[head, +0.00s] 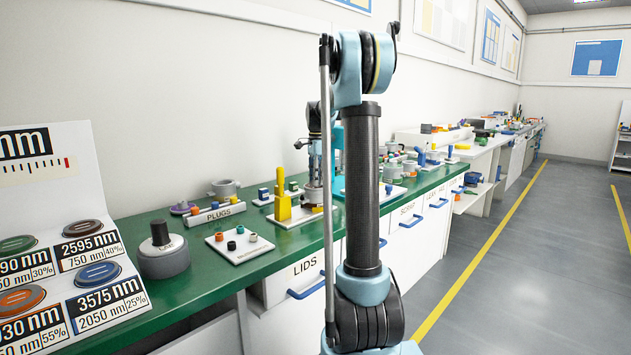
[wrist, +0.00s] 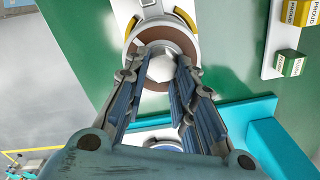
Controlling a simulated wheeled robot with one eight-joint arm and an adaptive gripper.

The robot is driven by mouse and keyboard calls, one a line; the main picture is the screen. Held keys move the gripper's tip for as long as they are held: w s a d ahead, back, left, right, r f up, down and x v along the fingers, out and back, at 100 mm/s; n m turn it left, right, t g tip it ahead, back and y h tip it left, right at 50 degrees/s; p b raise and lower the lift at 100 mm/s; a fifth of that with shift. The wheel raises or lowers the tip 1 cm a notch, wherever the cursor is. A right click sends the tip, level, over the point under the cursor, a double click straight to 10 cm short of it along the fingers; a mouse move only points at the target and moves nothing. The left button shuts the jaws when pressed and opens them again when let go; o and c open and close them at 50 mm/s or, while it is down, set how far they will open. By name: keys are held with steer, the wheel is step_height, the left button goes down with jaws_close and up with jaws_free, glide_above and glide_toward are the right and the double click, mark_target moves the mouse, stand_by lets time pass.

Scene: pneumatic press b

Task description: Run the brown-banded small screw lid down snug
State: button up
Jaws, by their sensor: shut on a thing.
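In the wrist view, my gripper (wrist: 164,66) reaches down with both fingers shut on the pale knob of the brown-banded small screw lid (wrist: 160,70). A brown ring (wrist: 147,44) shows around the pale knob. The lid sits on a round pale fitting. The fingers hide the sides of the knob, and I cannot tell how tightly the lid is seated. In the head view, my gripper (head: 314,178) is small and far off over the green bench, partly behind my arm.
A yellow upright block (head: 283,202) stands left of my gripper on the green bench (head: 200,268). A white plate (head: 240,246) with small coloured plugs lies nearer.

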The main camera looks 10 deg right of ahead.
steer(key=shift+m, duration=0.6)
steer(key=o, duration=1.1)
steer(key=shift+s, duration=0.1)
steer(key=shift+c, duration=0.2)
steer(key=shift+r, duration=0.1)
step_height(320, 180, up, 12)
